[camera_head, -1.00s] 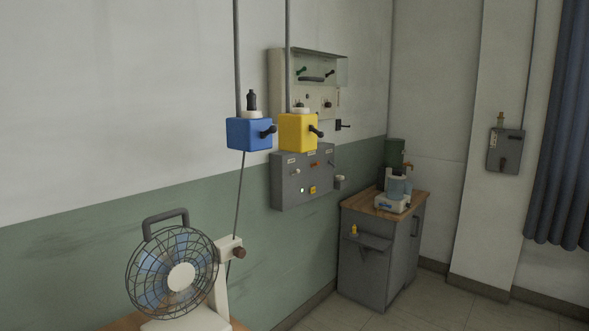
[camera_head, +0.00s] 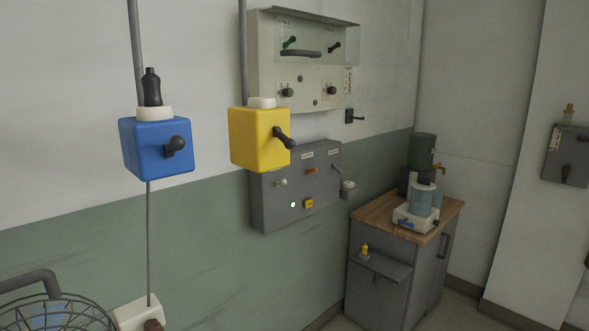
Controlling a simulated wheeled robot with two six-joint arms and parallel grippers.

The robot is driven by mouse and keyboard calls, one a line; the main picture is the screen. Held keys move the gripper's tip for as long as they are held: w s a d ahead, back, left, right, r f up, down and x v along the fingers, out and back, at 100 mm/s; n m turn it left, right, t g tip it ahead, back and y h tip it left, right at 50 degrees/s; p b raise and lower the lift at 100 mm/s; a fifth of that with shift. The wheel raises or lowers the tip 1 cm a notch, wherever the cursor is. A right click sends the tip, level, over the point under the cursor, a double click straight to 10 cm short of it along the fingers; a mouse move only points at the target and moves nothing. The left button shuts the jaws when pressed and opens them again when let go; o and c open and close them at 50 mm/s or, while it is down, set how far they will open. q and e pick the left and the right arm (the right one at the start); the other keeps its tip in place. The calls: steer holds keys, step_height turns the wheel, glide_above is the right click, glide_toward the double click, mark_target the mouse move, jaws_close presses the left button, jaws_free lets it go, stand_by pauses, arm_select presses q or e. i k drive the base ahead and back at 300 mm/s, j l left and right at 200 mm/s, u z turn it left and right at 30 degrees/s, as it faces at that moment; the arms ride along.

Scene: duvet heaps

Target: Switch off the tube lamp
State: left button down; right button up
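No tube lamp can be made out in the head view. Several switch housings are on the left wall. A blue box (camera_head: 150,150) has a black knobbed lever on its front and a dark bottle-shaped piece on top. A yellow box (camera_head: 255,138) to its right has a black lever pointing down to the right. A grey control panel (camera_head: 270,214) behind it has several small switches, a yellow button and a lit white spot. A cream panel (camera_head: 268,72) above has green and black levers under a clear cover. Neither gripper is in view.
A wire fan (camera_head: 55,314) stands at the lower left, partly cut off. A grey cabinet (camera_head: 376,290) with a wooden top (camera_head: 380,208) stands in the corner, bearing a blue-jar device (camera_head: 420,207). A grey wall box (camera_head: 568,154) is at the far right.

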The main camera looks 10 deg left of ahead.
mark_target(282, 182)
steer(key=i+l, duration=0.25)
steer(key=i, duration=0.2)
steer(key=i+l, duration=0.25)
steer(key=i, duration=0.15)
steer(key=i+l, duration=0.2)
steer(key=i, duration=0.25)
steer(key=i+l, duration=0.25)
steer(key=i, duration=0.2)
